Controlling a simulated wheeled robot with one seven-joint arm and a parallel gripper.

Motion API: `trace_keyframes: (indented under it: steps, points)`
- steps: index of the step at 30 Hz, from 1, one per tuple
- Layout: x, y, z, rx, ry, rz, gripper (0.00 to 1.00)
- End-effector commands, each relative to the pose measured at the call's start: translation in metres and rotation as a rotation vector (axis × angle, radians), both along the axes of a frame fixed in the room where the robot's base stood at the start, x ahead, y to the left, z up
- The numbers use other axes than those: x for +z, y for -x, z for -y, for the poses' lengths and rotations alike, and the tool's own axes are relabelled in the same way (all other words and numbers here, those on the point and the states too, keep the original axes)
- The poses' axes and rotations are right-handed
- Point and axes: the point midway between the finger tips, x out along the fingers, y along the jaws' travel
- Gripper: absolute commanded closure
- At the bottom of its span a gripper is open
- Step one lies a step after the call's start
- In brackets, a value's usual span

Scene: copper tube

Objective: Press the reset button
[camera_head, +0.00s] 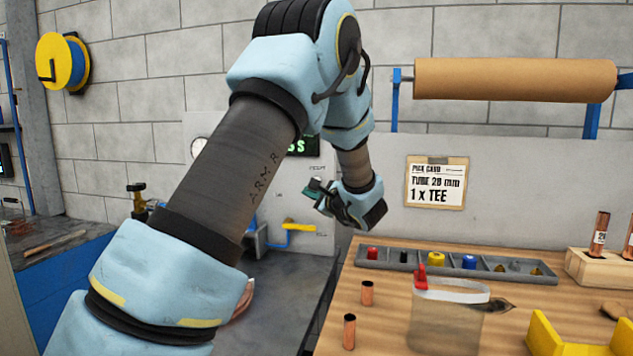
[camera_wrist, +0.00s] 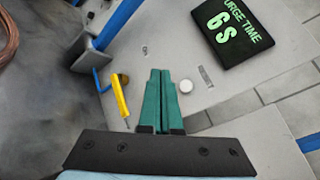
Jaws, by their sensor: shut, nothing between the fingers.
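In the wrist view, a small round white disc (camera_wrist: 186,86) sits on the grey panel (camera_wrist: 200,106), just right of my fingertips. It looks like a button, but no label is readable. My gripper (camera_wrist: 160,72) has green fingers shut together and empty. The fingers overlap the panel in the picture, left of the disc; I cannot tell if they touch the panel. A black display (camera_wrist: 232,30) on the panel shows green text, "6S".
A yellow handle (camera_wrist: 120,95) is left of my fingers. A blue bar (camera_wrist: 118,24) is at upper left. In the head view, a wooden bench (camera_head: 390,330) with copper pieces (camera_head: 367,292), a clear bin (camera_head: 445,320) and a parts tray (camera_head: 400,260) is at right.

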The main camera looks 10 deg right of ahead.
Motion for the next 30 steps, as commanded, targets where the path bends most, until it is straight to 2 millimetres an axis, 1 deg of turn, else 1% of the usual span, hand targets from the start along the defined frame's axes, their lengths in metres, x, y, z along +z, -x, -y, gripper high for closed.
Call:
trace_keyframes:
  steps: [1, 9, 12, 15, 21, 30]
  points:
    - [0.003, -0.006, 0.003, 0.001, -0.001, -0.001, 1.00]
    - [0.003, -0.039, 0.020, 0.001, -0.001, 0.000, 1.00]
    - [-0.001, -0.049, 0.026, 0.002, 0.002, 0.001, 1.00]
    - [-0.001, -0.057, 0.030, 0.001, 0.001, 0.001, 1.00]
    - [0.000, -0.064, 0.034, 0.001, 0.000, 0.000, 1.00]
    - [0.000, -0.065, 0.035, 0.001, 0.000, 0.000, 1.00]
